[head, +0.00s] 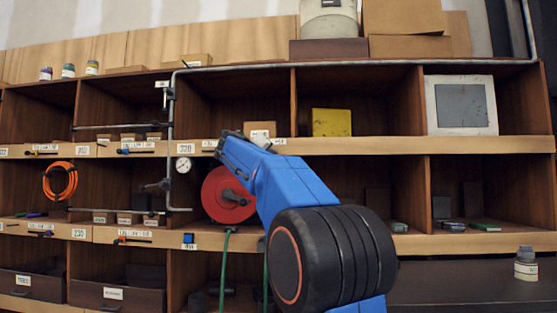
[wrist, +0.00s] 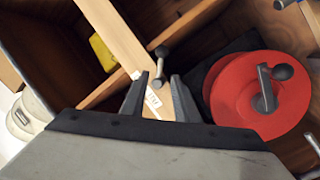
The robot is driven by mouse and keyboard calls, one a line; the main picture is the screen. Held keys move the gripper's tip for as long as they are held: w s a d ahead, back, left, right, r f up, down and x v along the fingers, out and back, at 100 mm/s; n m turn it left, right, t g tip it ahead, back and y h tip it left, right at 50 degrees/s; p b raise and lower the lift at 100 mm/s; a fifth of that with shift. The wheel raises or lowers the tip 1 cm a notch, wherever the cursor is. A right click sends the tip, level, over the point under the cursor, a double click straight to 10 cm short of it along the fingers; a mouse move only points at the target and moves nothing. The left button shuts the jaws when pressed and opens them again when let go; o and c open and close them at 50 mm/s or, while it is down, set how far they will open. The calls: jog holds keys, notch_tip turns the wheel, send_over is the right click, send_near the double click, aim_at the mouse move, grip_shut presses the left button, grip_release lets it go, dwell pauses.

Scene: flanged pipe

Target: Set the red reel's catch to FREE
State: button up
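The red reel (head: 218,186) sits in a middle-row compartment in the head view, partly hidden by my blue arm. In the wrist view the red reel (wrist: 232,88) is at the right, with a grey crank and dark ball knob (wrist: 283,72) on its face. A small lever with a dark ball knob (wrist: 162,51) stands by the shelf edge near a white label (wrist: 152,101). I cannot read its setting or tell surely whether it is the catch. My gripper (wrist: 160,76) is open and empty, its fingertips either side of the lever's base in the picture; contact cannot be told.
A pipe frame with a pressure gauge (head: 183,165) stands left of the reel. A green hose (head: 225,250) hangs below it. A yellow box (head: 331,122) and a grey-fronted white box (head: 461,105) are on the upper shelf. An orange coil (head: 60,181) hangs left.

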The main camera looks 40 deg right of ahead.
jog(key=x, duration=1)
jog(key=shift+f, duration=0.1)
grip_shut()
